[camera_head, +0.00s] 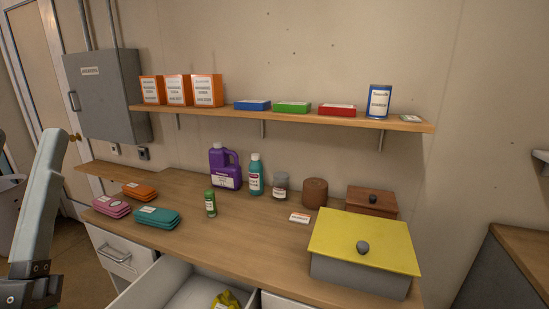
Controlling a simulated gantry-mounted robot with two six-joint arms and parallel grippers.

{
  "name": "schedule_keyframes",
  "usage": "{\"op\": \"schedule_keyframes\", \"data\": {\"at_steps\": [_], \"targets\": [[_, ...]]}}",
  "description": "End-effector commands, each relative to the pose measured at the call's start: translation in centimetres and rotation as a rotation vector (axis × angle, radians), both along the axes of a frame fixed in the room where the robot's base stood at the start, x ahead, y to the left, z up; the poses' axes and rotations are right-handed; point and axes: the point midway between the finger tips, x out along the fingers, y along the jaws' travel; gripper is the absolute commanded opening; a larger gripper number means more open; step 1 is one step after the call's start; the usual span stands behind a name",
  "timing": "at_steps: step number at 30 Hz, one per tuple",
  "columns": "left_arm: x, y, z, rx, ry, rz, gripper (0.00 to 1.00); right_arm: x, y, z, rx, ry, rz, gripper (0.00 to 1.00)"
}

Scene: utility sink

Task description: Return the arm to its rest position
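Part of my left arm (36,205) stands at the left edge of the head view, a pale upright link with a dark joint at its lower end. Its gripper is outside the picture, so I cannot see whether it holds anything. My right arm and gripper are not in view. The visible part of the arm is to the left of the wooden counter (255,235) and in front of the door and grey cabinet.
An open white drawer (150,285) juts out below the counter with a yellow item (226,299) inside. A yellow-lidded grey box (360,275), purple jug (225,168), teal bottle (255,176) and folded cloth-like stacks (156,218) stand on the counter. A shelf (290,116) hangs above.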

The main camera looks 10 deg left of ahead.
Motion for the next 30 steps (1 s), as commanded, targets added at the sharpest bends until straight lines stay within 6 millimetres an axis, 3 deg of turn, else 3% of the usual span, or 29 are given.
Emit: {"op": "schedule_keyframes", "data": {"at_steps": [1, 4, 6, 11, 21, 24, 27, 30], "targets": [[-1.2, -1.4, 1.7, -0.026, -0.041, -0.132, 0.46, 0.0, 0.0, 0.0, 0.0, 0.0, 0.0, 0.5], [-0.5, -4.7, 0.6, -0.099, 0.022, -0.43, 0.46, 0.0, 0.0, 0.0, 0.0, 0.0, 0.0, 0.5], [-0.5, -4.4, 4.9, -0.108, 0.018, -0.421, 0.46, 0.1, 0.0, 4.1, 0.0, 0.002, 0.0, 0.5], [-0.4, -4.4, 10.6, -0.108, 0.019, -0.416, 0.46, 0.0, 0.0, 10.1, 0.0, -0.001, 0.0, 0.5], [-0.4, -4.3, 26.8, -0.107, 0.02, -0.413, 0.46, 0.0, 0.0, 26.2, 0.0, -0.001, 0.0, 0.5], [-0.4, -4.3, 30.7, -0.106, 0.02, -0.413, 0.46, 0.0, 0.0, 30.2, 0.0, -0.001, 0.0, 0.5], [-0.4, -4.3, 33.2, -0.106, 0.021, -0.413, 0.46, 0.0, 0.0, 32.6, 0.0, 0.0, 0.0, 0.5], [-0.4, -4.3, 34.2, -0.106, 0.021, -0.413, 0.46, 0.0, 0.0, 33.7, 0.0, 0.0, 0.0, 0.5]]}}
